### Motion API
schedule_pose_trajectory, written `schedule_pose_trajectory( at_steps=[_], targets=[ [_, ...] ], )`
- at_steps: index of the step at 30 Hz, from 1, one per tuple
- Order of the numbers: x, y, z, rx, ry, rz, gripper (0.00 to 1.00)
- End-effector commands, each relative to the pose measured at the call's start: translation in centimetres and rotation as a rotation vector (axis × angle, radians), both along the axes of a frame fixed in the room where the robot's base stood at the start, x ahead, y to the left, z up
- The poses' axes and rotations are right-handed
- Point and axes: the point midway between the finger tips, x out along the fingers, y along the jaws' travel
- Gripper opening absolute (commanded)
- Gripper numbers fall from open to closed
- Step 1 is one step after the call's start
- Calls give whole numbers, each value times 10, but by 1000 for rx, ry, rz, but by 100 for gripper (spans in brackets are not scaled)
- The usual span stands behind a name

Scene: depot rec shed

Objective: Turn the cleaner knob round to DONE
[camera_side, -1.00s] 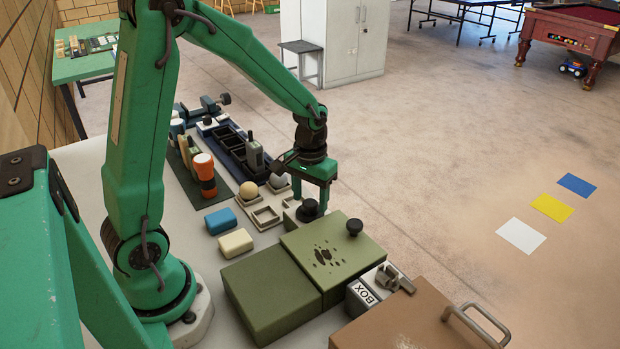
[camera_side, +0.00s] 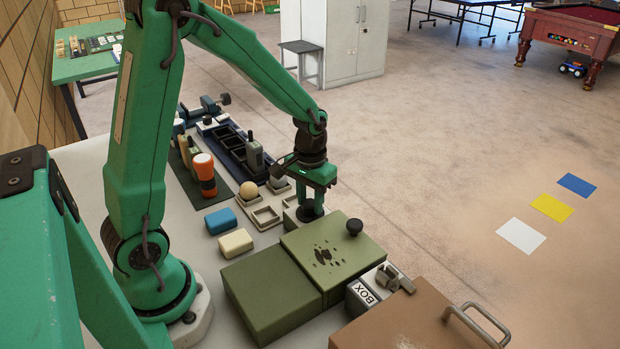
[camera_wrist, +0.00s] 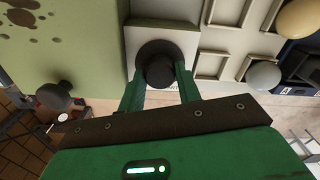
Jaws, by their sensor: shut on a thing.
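The cleaner knob (camera_wrist: 158,70) is a round black knob on a pale square plate (camera_wrist: 182,38), seen in the wrist view. It also shows in the side view (camera_side: 308,214), low behind the olive box, partly covered by my fingers. My gripper (camera_wrist: 160,82) is shut on the knob, with a green finger on each side of it in the wrist view. In the side view my gripper (camera_side: 312,208) reaches straight down onto it. The DONE mark and the knob's pointer cannot be made out in either view.
An olive box (camera_side: 345,255) with a small black knob (camera_side: 355,227) and dark stains stands close in front. Pale square trays (camera_side: 266,216), a cream ball (camera_side: 248,190), a blue block (camera_side: 220,221) and a cream block (camera_side: 235,243) lie left. A brown lidded case (camera_side: 410,325) is at the front.

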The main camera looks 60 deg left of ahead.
Motion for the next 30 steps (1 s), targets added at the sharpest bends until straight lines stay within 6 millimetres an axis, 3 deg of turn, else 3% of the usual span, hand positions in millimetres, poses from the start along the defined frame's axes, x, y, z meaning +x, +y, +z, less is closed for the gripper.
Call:
schedule_pose_trajectory(
  at_steps=[14,15,17,30],
  targets=[
    [0,0,1,0,0,-76,11],
    [0,0,1,0,0,-76,41],
    [0,0,1,0,0,-76,53],
    [0,0,4,0,-1,-75,55]
  ],
)
